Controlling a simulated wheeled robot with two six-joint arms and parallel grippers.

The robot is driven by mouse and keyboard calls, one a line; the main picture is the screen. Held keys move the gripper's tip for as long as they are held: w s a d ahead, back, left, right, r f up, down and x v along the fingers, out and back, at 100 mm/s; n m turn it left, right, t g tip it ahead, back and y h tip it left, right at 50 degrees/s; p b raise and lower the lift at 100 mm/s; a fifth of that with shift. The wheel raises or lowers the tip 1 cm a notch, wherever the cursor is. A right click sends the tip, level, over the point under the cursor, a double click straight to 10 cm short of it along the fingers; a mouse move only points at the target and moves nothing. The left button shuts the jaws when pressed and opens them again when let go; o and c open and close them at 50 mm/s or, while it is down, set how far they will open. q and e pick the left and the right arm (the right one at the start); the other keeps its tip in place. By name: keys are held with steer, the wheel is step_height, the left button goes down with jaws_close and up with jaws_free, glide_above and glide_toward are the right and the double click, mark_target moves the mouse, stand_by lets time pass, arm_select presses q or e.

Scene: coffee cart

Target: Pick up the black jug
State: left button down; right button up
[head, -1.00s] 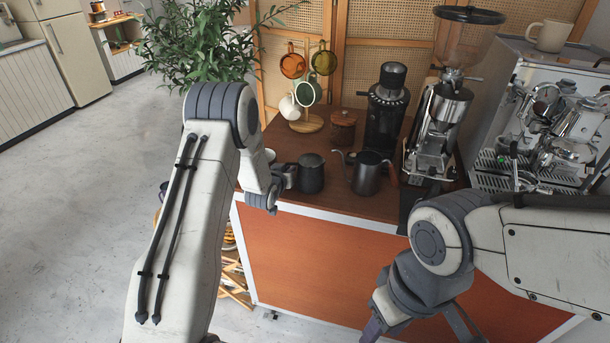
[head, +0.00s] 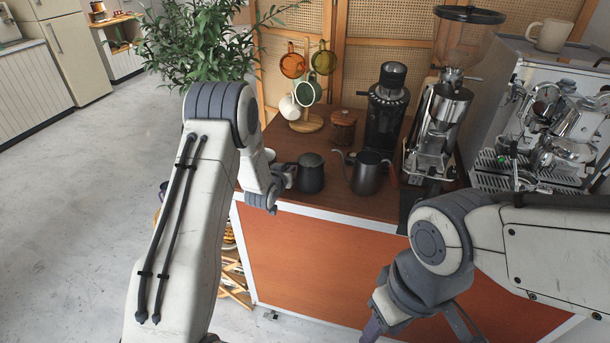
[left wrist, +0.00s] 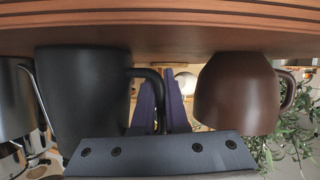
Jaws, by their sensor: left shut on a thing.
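The black jug (head: 310,175) stands upright on the wooden counter, left of the grey gooseneck kettle. My left gripper (head: 286,173) is at the jug's left side, where its handle is. In the left wrist view, which shows the counter at the top, the jug (left wrist: 85,95) is on the left and its handle reaches toward the gripper fingers (left wrist: 160,108). The fingers are shut on this handle. My right gripper (head: 418,322) hangs in front of the cart, its fingers apart and nothing seen between them.
The kettle (head: 368,174) stands close to the jug's right. A brown mug (left wrist: 236,95) is on the gripper's other side in the left wrist view. A mug tree (head: 306,124), a wooden-looking jar (head: 343,127) and a black grinder (head: 386,110) stand behind. The counter's front edge is near.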

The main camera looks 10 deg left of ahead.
arm_select(q)
steer(key=shift+r, duration=0.15)
stand_by(0.5)
step_height(320, 180, up, 10)
steer(key=b, duration=0.1)
stand_by(0.6)
